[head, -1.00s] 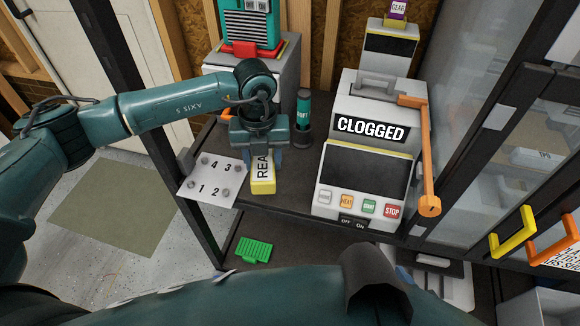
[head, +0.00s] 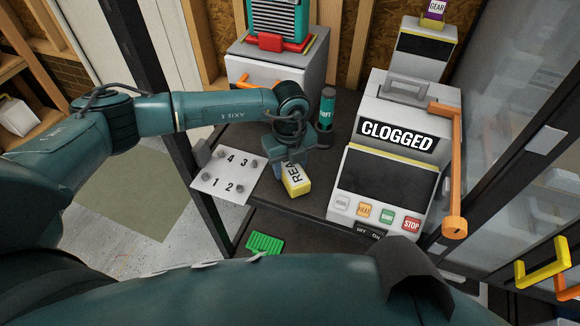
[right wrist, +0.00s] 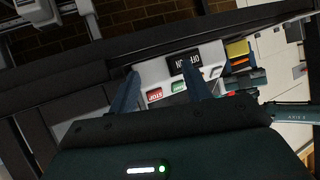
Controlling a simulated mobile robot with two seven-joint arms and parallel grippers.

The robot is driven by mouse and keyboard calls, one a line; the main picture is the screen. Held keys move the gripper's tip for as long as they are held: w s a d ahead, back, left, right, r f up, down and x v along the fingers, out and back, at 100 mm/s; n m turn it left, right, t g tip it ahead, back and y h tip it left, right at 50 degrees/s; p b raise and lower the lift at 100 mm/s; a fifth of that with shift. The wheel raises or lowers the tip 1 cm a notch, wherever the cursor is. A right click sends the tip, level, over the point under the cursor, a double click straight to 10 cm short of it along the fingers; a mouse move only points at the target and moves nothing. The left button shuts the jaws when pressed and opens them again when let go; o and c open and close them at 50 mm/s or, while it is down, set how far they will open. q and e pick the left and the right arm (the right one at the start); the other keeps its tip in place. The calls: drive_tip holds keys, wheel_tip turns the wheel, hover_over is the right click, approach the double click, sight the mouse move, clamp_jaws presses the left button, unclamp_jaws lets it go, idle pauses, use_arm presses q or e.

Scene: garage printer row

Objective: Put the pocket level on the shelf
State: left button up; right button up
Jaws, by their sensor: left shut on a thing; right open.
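My left gripper (head: 290,160) is shut on a yellow block (head: 297,186) with a white label. No marking names the block as the pocket level. The block is over the dark shelf (head: 318,196), between the numbered plate and the "CLOGGED" machine. I cannot tell whether its lower end touches the shelf. My right gripper (right wrist: 161,88) is open and empty in the right wrist view, in front of the machine's buttons.
The numbered plate (head: 227,176) lies left of the block. A dark cylinder (head: 326,110) stands behind it. The "CLOGGED" machine (head: 389,165), with an orange lever (head: 457,165), stands right. A green ridged piece (head: 265,243) lies lower down. Dark posts frame the shelf.

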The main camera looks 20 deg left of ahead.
sight(290, 166)
use_arm(q)
drive_tip(key=shift+f, duration=0.55)
drive_tip(key=shift+f, duration=0.2)
drive_tip(key=o, duration=1.2)
drive_tip(key=shift+c, duration=0.2)
wheel_tip(290, 166, up, 12)
drive_tip(key=shift+r, duration=0.2)
